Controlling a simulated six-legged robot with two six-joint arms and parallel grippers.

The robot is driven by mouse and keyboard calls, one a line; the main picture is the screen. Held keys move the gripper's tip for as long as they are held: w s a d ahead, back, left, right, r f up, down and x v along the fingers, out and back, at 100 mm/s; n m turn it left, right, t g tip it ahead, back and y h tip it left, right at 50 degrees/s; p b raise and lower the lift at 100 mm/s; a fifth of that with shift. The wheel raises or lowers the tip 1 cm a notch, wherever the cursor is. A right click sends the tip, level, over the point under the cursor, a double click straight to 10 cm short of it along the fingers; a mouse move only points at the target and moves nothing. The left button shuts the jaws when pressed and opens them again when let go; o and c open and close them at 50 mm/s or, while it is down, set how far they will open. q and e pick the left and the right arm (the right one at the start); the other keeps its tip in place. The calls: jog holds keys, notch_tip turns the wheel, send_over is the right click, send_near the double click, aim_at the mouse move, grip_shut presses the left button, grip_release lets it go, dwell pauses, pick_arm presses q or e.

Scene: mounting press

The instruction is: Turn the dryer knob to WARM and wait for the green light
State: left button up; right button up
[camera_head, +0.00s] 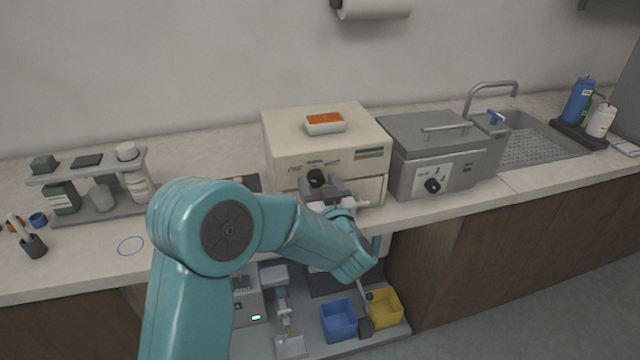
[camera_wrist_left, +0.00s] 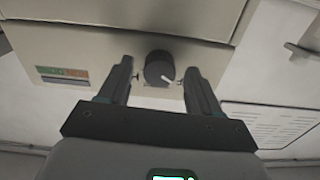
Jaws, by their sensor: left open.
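The dryer is a beige box (camera_head: 325,135) on the counter, with a round black knob (camera_head: 316,177) on its front. In the left wrist view the knob (camera_wrist_left: 159,67) shows a white pointer mark aimed to the lower right of that picture. My left gripper (camera_head: 330,187) is at the dryer front, just below the knob in the head view. In the left wrist view its open fingers (camera_wrist_left: 158,82) stand on either side of the knob, with gaps visible on both sides. The panel lettering is too small to read. No lit green light shows on the dryer. My right gripper is not in view.
A white tray with orange contents (camera_head: 325,122) sits on the dryer. A grey lidded bath (camera_head: 430,155) with its own knob stands close on the right. A rack with bottles (camera_head: 88,180) is at left. Blue (camera_head: 339,321) and yellow bins (camera_head: 384,308) lie below.

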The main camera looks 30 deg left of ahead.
pick_arm(q)
jog(key=c, duration=1)
jog(key=shift+c, duration=0.2)
jog(key=shift+r+m+p, duration=0.15)
jog(key=shift+m+p, duration=0.9)
jog(key=shift+m, duration=0.25)
jog(key=m+p, duration=0.2)
jog(key=m, duration=0.1)
jog(key=m+p, duration=0.2)
jog(key=m, duration=0.1)
jog(key=shift+m, duration=0.4)
jog(key=shift+f+m+p, duration=0.2)
jog(key=shift+m+p, duration=0.6)
jog(key=shift+m, duration=0.5)
